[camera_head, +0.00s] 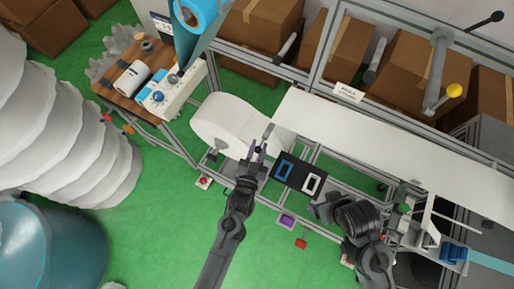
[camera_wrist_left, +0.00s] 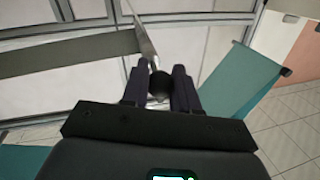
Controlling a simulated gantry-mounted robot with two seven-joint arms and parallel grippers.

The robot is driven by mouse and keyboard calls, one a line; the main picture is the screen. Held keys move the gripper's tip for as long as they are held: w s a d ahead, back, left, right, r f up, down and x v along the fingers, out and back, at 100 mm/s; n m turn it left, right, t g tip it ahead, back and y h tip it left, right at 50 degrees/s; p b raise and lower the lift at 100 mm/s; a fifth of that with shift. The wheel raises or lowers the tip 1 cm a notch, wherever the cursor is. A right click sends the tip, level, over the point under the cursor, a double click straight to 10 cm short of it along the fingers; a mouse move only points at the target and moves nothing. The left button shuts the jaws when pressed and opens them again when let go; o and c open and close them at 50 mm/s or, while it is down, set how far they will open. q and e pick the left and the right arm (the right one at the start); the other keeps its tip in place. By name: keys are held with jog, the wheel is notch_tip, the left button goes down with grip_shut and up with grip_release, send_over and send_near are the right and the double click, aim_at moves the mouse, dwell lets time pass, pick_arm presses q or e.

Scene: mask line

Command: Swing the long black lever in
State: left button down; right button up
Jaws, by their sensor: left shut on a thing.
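My left gripper (camera_head: 259,152) reaches up from the bottom of the head view to the edge of the white roll and web. A dark lever end (camera_head: 268,132) shows just beyond its fingertips. In the left wrist view, the two fingers (camera_wrist_left: 160,88) are shut on a round black knob (camera_wrist_left: 160,83). A thin metallic rod (camera_wrist_left: 146,42) runs up and away from this knob. The far end of the rod is not clear. My right gripper (camera_head: 320,206) is by the frame at the right, folded beside its arm, and its jaws are too small to read.
A white roll (camera_head: 222,120) lies left of the lever. A black panel (camera_head: 299,174) with a blue and a white frame is to the right. A white web (camera_head: 380,143) runs along the line.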

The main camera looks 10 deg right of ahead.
pick_arm(q)
jog(key=c, duration=1.2)
grip_release()
jog(key=shift+s+d, duration=0.15)
jog(key=shift+d, duration=0.1)
jog(key=o, duration=0.3)
jog(key=shift+d, duration=0.1)
jog(key=shift+s+a+f, duration=0.1)
jog(key=shift+s+a, duration=0.25)
jog(key=shift+s, duration=0.1)
jog(key=b+v, duration=0.1)
jog(key=v, duration=0.8)
jog(key=shift+s+a, duration=0.15)
jog(key=shift+s, duration=0.2)
jog(key=shift+s, duration=0.1)
